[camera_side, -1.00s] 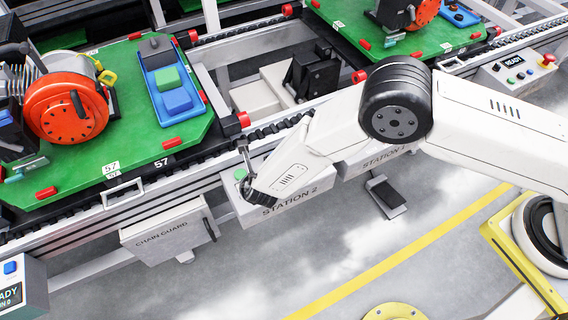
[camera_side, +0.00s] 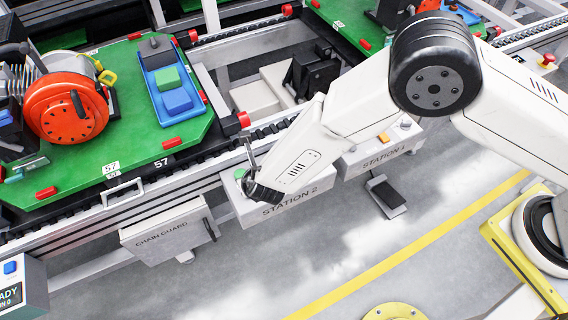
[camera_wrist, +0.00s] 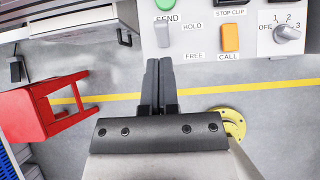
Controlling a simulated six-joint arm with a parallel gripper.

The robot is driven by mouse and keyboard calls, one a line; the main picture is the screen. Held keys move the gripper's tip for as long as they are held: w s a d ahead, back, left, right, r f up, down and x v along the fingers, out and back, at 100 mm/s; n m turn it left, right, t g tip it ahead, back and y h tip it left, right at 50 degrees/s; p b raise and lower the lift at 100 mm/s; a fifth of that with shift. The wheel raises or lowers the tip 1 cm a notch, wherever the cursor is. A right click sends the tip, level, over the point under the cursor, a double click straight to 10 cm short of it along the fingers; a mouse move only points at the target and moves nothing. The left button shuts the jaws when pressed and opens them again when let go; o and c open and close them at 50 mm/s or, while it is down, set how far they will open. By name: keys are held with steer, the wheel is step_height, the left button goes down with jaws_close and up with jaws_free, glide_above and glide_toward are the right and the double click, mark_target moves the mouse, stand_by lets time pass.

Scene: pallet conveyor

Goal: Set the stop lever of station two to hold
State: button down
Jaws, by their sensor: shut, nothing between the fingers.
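The station two box (camera_side: 290,205) hangs at the conveyor's front edge. In the side view my wrist hides the fingers.
The panel also carries an orange CALL switch (camera_wrist: 230,38) and a rotary knob (camera_wrist: 287,33). The chain guard box (camera_side: 168,232) is left of station two, and station one (camera_side: 378,155) is right. A green pallet (camera_side: 130,130) rests on the conveyor. A red stool (camera_wrist: 45,108) stands on the floor.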

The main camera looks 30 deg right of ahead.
steer(key=r, duration=0.2)
steer(key=w+r, duration=0.1)
steer(key=r, duration=0.2)
steer(key=shift+r, duration=0.25)
steer(key=s+d+r+m+g+h, duration=0.15)
steer(key=d+r+m, duration=0.35)
steer(key=d+m, duration=0.5)
steer(key=s+d+r+m+g+h, duration=0.15)
steer(key=d+r+m, duration=0.25)
steer(key=d+m, duration=0.55)
steer(key=s+d+r+m+g+y, duration=0.1)
steer(key=s+d+r+m, duration=0.1)
steer(key=s+d+m, duration=0.4)
steer(key=s+d+r+m+g+y, duration=0.1)
steer(key=s+d+r+m+y, duration=0.1)
steer(key=s+d+m, duration=0.5)
steer(key=d+r+m, duration=0.1)
steer(key=d+m, duration=0.1)
steer(key=m, duration=0.1)
